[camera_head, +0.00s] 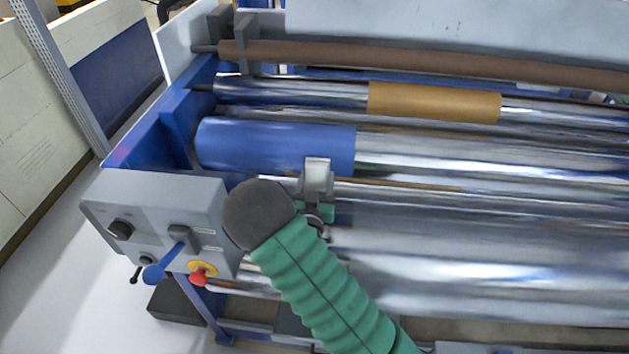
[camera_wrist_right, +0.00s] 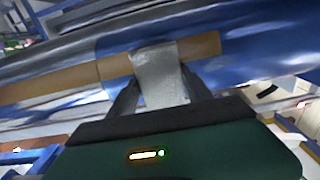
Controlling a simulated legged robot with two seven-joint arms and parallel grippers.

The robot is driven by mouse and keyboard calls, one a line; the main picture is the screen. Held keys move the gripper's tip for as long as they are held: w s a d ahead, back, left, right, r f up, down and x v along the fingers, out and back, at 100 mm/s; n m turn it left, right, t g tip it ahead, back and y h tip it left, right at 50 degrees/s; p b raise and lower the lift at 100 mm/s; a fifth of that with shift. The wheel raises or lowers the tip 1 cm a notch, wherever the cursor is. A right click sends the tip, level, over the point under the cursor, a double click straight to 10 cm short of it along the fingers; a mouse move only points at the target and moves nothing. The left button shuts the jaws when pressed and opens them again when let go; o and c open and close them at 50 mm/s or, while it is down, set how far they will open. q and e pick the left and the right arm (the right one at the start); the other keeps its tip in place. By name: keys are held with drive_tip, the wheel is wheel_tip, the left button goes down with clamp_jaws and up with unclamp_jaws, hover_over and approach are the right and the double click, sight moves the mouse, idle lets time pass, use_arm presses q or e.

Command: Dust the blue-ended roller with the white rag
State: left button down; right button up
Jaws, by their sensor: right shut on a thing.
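The blue-ended roller has a blue left end (camera_head: 275,145) and a shiny silver body (camera_head: 450,160) in the head view. My right gripper (camera_head: 318,197) is shut on the white rag (camera_head: 317,170), which looks pale grey. The rag overlaps the lower right part of the blue end in the picture; I cannot tell whether it touches. In the right wrist view, the rag (camera_wrist_right: 160,75) stands between the fingers of my right gripper (camera_wrist_right: 160,88), in front of a tan strip and blue surfaces. My left gripper is out of view.
A roller with an orange-tan band (camera_head: 434,102) and a brown roller (camera_head: 420,60) lie behind. A large silver roller (camera_head: 480,260) lies in front. A grey control box (camera_head: 150,205) with a blue lever (camera_head: 163,264) and red knob (camera_head: 198,279) stands at left.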

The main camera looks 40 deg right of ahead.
drive_tip(key=shift+w+a+b, duration=0.25)
drive_tip(key=shift+w+a, duration=1.1)
drive_tip(key=shift+w, duration=0.25)
drive_tip(key=shift+w+a+b, duration=0.25)
drive_tip(key=shift+w+a, duration=1.05)
drive_tip(key=shift+w, duration=0.25)
drive_tip(key=shift+w+a, duration=1.25)
drive_tip(key=shift+w, duration=0.2)
approach(276, 168)
drive_tip(key=shift+w+d+r, duration=0.1)
drive_tip(key=shift+w+d, duration=0.05)
drive_tip(key=shift+d, duration=0.2)
